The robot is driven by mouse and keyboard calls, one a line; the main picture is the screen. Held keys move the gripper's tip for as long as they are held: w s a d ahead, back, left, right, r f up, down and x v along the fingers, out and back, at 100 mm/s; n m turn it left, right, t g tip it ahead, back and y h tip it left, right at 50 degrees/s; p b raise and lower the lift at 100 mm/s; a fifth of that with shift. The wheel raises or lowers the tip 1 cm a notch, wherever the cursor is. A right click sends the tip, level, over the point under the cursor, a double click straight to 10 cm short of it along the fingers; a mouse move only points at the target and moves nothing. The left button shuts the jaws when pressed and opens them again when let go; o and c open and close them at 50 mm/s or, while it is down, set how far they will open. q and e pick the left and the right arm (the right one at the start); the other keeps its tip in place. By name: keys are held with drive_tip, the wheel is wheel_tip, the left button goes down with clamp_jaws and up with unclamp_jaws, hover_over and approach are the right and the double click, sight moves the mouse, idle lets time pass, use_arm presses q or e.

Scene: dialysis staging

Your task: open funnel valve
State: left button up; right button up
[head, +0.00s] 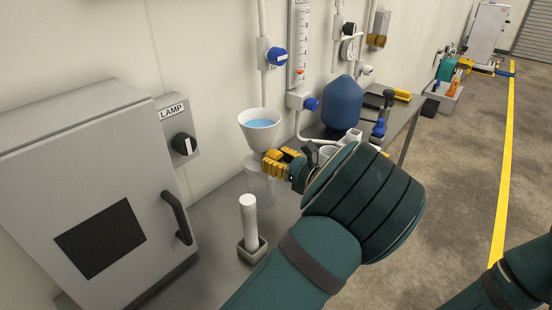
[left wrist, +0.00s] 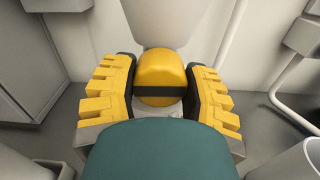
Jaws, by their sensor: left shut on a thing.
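A white funnel (head: 258,137) holding blue liquid stands by the wall in the head view. Its pale lower part also shows at the top of the left wrist view (left wrist: 165,22). A rounded yellow valve knob with a dark band (left wrist: 161,70) sits just below the funnel. My left gripper (head: 279,162) is at the funnel's base, and its yellow fingers are shut on the knob from both sides. In the head view the fingers hide the knob. A clear container (head: 262,187) stands below the funnel. My right gripper is out of view.
A grey cabinet (head: 150,200) with a handle and a LAMP switch (head: 183,144) are at left. A white cylinder in a square holder (head: 248,215) stands in front. A blue jug (head: 342,103), pipes and blue-knobbed valves (head: 277,57) are behind and right of the funnel.

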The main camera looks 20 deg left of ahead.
use_arm(q)
drive_tip(key=n, duration=0.5)
drive_tip(key=o, duration=1.2)
drive_tip(key=v, duration=1.2)
